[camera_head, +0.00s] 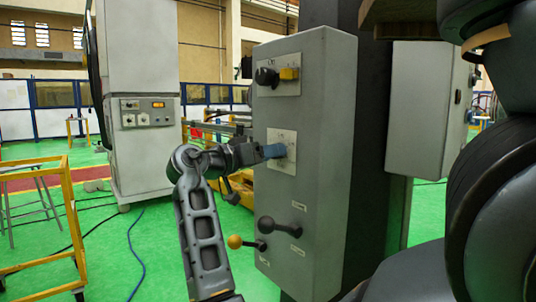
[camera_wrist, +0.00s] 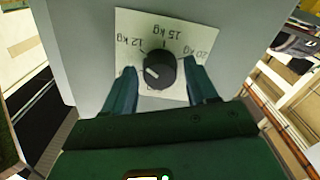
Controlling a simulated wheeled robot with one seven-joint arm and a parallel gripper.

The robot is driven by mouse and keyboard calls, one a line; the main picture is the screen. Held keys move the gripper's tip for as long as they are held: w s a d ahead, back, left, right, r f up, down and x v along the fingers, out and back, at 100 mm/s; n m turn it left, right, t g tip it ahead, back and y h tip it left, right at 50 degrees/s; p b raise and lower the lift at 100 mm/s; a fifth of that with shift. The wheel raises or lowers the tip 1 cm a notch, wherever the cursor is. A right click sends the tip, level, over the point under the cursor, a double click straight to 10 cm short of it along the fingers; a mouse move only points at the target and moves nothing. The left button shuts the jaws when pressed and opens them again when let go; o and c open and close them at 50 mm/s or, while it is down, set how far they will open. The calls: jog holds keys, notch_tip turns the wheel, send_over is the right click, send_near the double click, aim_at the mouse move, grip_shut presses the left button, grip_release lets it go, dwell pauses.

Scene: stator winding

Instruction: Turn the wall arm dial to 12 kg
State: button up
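The dial (camera_wrist: 160,70) is a round black knob on a pale plate (camera_wrist: 185,25) with labels reading 12 kg at left, 15 kg at top and 20 kg at right in the wrist view. Its white mark points to the lower left, below the 12 kg label. My gripper (camera_wrist: 162,72) is open, with one blue-green finger on each side of the knob and small gaps visible. In the head view my gripper (camera_head: 276,151) is at the plate (camera_head: 288,137) on the grey cabinet and hides the knob.
The grey cabinet (camera_head: 318,200) also carries a black knob with a yellow part (camera_head: 288,73) above, and levers with a dark ball (camera_head: 266,224) and a yellow ball (camera_head: 235,241) below my gripper. A white control cabinet (camera_head: 145,165) stands at left.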

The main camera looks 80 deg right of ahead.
jog(key=shift+o, duration=0.7)
jog(key=v, duration=0.8)
